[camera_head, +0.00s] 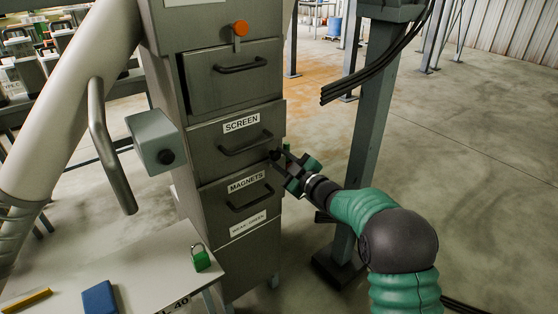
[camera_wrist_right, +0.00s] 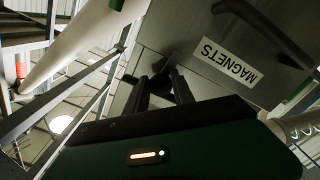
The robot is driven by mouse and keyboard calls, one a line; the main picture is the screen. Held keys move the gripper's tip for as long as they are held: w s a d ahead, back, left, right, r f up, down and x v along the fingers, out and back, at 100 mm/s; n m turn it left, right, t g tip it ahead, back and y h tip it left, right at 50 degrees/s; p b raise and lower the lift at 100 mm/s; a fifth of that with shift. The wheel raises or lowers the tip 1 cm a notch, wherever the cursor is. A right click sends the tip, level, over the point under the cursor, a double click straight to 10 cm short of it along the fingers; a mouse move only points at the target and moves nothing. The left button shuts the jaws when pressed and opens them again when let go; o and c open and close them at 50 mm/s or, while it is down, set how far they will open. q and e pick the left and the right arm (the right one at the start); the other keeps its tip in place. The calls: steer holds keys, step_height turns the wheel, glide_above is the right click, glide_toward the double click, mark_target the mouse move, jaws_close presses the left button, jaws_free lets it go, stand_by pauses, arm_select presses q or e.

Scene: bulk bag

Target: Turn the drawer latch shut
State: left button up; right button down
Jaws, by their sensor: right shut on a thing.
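A grey metal drawer cabinet (camera_head: 183,170) stands left of centre. Its drawers include one labelled SCREEN (camera_head: 205,135) and one labelled MAGNETS (camera_head: 215,198); the MAGNETS drawer also shows in the right wrist view (camera_wrist_right: 190,45). My right gripper (camera_head: 281,160) is at the cabinet's right front edge, between these two drawers' handles. It is shut on a small dark latch (camera_wrist_right: 160,80), seen between its fingers in the wrist view. The latch's exact angle is hard to tell. An orange knob (camera_head: 240,28) sits above the top drawer. My left gripper is not in view.
A table (camera_head: 150,265) at front left bears a green padlock (camera_head: 201,258) and a blue block (camera_head: 100,298). A grey box (camera_head: 153,142) stands left of the cabinet. A steel post (camera_head: 368,130) rises close behind my right arm. The floor at right is clear.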

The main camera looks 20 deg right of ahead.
steer(key=shift+f, duration=0.1)
steer(key=c, duration=1.3)
jaws_free()
steer(key=shift+s, duration=0.1)
steer(key=shift+o, duration=1.2)
steer(key=shift+s+r, duration=0.1)
steer(key=shift+r, duration=0.1)
steer(key=shift+f, duration=0.1)
steer(key=p+v, duration=0.2)
steer(key=v, duration=1.4)
steer(key=shift+s+p, duration=0.3)
steer(key=shift+p, duration=0.1)
